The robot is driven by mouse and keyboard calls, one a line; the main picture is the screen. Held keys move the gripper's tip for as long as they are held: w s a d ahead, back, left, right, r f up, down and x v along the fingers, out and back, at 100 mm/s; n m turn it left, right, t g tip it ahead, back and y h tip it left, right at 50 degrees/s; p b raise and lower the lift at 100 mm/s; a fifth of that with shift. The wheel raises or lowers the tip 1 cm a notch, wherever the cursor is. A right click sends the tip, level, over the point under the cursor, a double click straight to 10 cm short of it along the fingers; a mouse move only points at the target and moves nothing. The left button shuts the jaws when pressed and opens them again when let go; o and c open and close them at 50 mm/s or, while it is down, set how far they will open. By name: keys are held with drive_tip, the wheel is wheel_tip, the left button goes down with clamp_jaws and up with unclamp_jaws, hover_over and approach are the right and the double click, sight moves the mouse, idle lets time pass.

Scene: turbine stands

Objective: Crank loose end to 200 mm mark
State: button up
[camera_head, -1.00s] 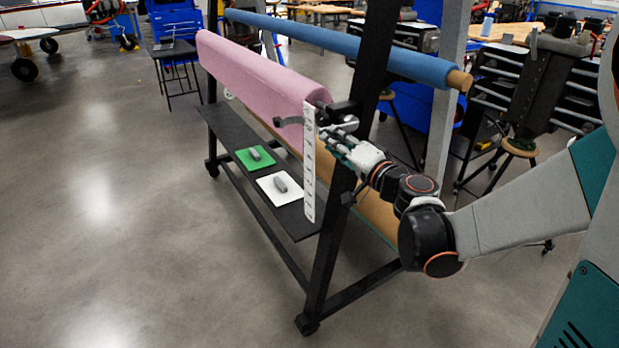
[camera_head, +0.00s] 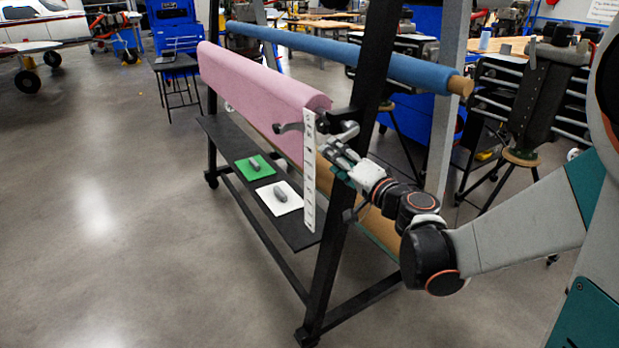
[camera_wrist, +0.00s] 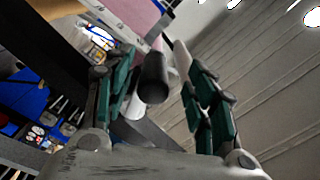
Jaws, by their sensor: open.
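A pink fabric roll (camera_head: 260,75) hangs on a dark rack, and its loose end (camera_head: 288,146) hangs down behind a white upright ruler strip (camera_head: 309,175) with dark marks. The marks are too small to read. The crank (camera_head: 346,130) is at the near end of the roll, beside the rack post. My gripper (camera_head: 338,156) is just below the crank, right of the ruler. In the wrist view, the crank's black handle (camera_wrist: 154,78) lies between the spread fingers of my open gripper (camera_wrist: 160,85). I cannot tell whether either finger touches it. The pink fabric (camera_wrist: 138,14) shows beyond.
The black rack post (camera_head: 352,150) stands close to my gripper. A blue roll (camera_head: 340,55) is behind. A dark shelf (camera_head: 225,140) holds a green sheet (camera_head: 243,171) and a white sheet (camera_head: 270,205), each with a grey block. The floor at left is clear.

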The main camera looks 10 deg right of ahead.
drive_tip(key=v, duration=0.7)
idle(0.5)
